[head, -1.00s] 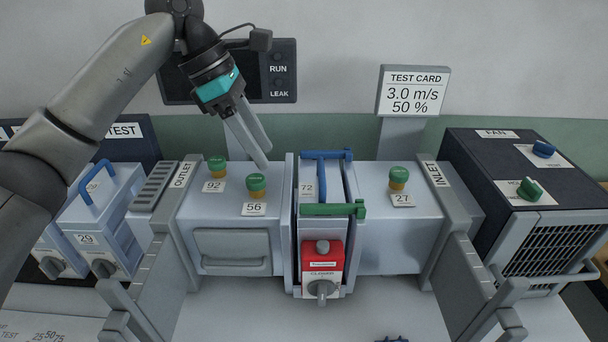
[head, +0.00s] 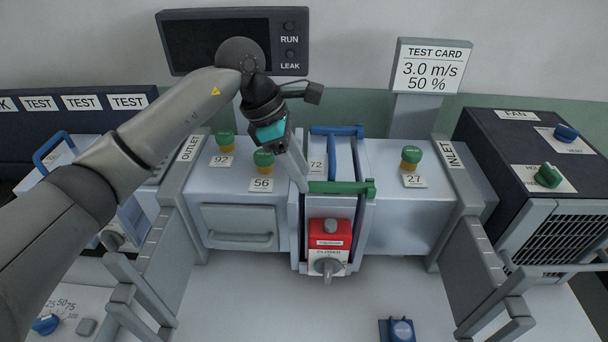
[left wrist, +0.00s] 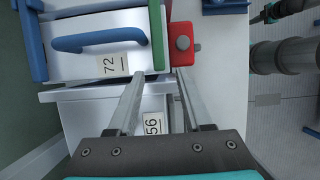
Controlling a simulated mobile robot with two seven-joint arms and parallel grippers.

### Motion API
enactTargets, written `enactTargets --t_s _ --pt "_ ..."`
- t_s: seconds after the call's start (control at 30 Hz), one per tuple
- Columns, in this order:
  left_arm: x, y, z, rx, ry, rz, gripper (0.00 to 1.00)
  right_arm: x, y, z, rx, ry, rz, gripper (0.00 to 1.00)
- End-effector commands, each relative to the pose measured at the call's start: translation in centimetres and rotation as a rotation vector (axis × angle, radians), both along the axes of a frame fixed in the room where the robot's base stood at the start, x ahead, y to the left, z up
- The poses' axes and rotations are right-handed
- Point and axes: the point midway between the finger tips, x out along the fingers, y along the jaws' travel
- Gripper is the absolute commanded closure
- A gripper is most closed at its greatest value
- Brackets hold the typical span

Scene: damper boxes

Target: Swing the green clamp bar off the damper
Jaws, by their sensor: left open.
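The green clamp bar (head: 340,187) lies across the front top of the damper, whose card reads 72 (head: 316,166). It also shows in the left wrist view (left wrist: 157,35). The damper has a blue handle (left wrist: 100,40); a blue bar (head: 337,130) crosses its back. My left gripper (head: 304,188) is open and empty, its fingers pointing down at the bar's left end. In the left wrist view, the bar's near end lines up with the gap between the fingertips (left wrist: 160,74); I cannot tell whether they touch it.
A red box with a grey knob (head: 329,232) sits on the front below the bar. Green-capped ports (head: 264,161) stand left of the damper, and another (head: 411,157) stands right. The table in front (head: 290,310) is mostly clear.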

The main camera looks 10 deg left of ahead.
Motion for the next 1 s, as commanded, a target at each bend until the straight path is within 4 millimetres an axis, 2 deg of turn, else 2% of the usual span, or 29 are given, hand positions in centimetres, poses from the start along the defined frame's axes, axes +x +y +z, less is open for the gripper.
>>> enactTargets --t_s 0.2,0.5,0.93,1.0 --pt "0.1 -0.7 -1.6 0.0 0.0 0.0 0.5 0.0 0.0 0.0 0.0 0.0 0.0 1.0" --pt "0.2 -0.7 -1.8 0.0 -0.001 0.0 0.51 -0.1 0.0 0.0 0.001 0.002 -0.001 1.0" --pt "0.2 -0.7 -1.7 0.0 0.0 0.0 0.99 -0.5 0.0 0.0 -0.001 0.009 -0.002 1.0" --pt "0.2 -0.7 -1.7 0.0 0.0 0.0 1.0 -0.5 0.0 0.0 -0.001 0.009 -0.002 1.0"
